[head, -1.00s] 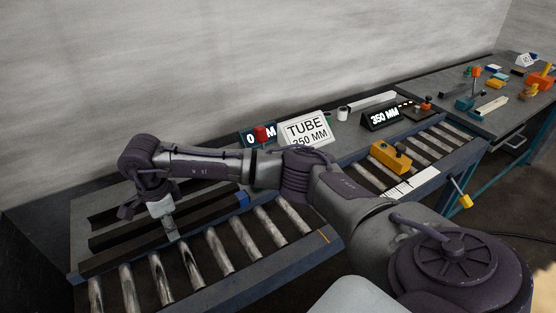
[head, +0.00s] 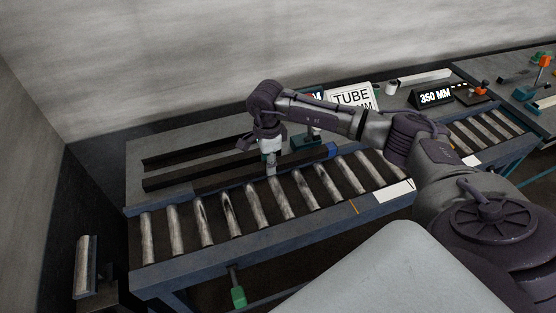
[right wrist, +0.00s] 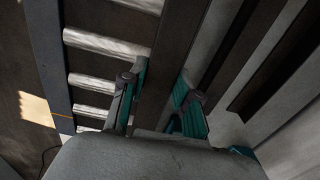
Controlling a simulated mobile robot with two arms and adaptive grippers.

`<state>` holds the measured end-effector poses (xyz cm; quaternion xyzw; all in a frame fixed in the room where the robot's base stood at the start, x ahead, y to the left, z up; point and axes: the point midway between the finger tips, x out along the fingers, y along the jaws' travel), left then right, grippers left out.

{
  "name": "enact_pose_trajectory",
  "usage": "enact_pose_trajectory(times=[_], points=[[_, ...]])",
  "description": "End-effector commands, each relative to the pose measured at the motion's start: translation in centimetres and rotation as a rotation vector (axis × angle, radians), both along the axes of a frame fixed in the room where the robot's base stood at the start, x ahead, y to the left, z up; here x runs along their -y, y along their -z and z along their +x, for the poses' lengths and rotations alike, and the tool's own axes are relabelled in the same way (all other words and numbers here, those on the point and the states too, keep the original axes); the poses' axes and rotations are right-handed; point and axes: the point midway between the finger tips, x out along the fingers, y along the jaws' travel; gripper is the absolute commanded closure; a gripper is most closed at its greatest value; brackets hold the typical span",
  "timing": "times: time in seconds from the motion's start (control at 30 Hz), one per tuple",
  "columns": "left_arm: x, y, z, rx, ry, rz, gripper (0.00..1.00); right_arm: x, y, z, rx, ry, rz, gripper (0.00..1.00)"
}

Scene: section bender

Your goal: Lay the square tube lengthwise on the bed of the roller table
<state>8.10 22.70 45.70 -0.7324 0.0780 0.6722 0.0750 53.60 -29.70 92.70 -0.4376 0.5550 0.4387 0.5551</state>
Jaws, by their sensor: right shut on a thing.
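My right gripper (head: 271,168) is shut on the dark square tube (head: 215,181), which has a blue part (head: 328,151) at its right end. The tube runs lengthwise along the back edge of the roller table (head: 255,246). In the right wrist view the tube (right wrist: 175,45) passes between the gripper's teal fingers (right wrist: 157,95), beside the roller ends. I cannot tell whether it touches anything below. My left gripper is out of view.
Two dark bars (head: 205,157) lie behind the tube on the grey bench. The rollers in front are bare. A "TUBE" sign (head: 351,97) and a "350 MM" display (head: 434,97) stand further right. A green-handled lever (head: 238,297) hangs below the table's front.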

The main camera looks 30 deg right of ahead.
Motion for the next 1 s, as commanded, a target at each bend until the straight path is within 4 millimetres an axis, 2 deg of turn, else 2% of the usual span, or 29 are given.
enact_pose_trajectory(times=[0.17,0.3,1.0], points=[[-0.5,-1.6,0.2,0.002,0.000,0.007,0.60,3.1,-0.5,-0.7,0.000,0.006,-0.002,1.00],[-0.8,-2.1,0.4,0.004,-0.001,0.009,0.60,2.6,1.2,-0.6,-0.001,0.001,0.001,1.00],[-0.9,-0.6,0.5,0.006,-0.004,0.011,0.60,2.7,2.6,-0.6,0.002,0.001,0.000,1.00]])
